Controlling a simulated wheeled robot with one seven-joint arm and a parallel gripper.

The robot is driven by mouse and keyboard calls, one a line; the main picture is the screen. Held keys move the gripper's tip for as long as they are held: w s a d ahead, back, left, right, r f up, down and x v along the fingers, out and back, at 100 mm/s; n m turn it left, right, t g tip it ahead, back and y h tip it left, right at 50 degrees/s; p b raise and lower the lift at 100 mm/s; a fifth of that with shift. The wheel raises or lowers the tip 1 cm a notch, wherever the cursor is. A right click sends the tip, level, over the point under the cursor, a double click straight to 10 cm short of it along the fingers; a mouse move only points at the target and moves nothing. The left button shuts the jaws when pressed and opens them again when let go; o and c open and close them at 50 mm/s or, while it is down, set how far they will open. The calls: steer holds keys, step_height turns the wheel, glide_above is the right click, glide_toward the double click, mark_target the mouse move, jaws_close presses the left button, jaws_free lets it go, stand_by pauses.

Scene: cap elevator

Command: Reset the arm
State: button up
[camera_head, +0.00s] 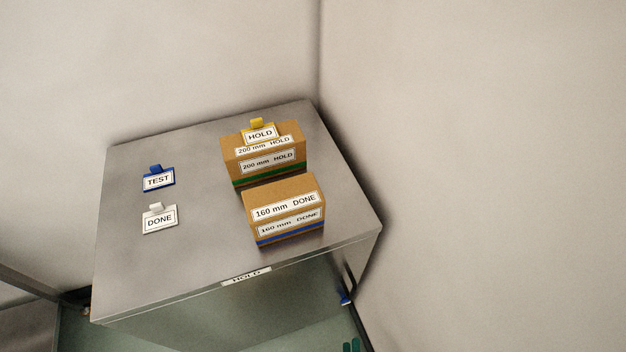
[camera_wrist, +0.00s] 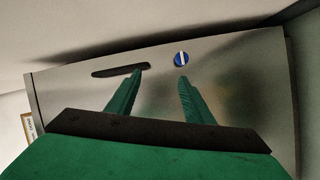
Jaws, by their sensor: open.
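My gripper (camera_wrist: 162,74) is open in the wrist view, its two green fingers apart with nothing between them. They point toward a metal panel (camera_wrist: 235,85) with a dark slot (camera_wrist: 120,70) and a round blue-and-white marker (camera_wrist: 181,58). Whether the fingers touch the panel cannot be told. In the head view, small teal tips (camera_head: 350,346), apparently my gripper, show at the bottom edge, below the metal top and apart from the boxes.
Walls (camera_head: 480,130) stand behind and right.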

steer(key=s+a+r+m, duration=0.1)
steer(key=a+r+m, duration=0.3)
steer(key=r, duration=0.7)
steer(key=s+a+r+m+g, duration=0.1)
steer(key=a+r+m, duration=0.3)
steer(key=r, duration=0.8)
steer(key=s+a+r+m+y, duration=0.1)
steer(key=s+a+r+m, duration=0.2)
steer(key=r, duration=0.9)
steer(key=a+m, duration=0.1)
steer(key=m, duration=0.1)
steer(key=shift+m+g, duration=0.4)
steer(key=shift+a+r, duration=0.1)
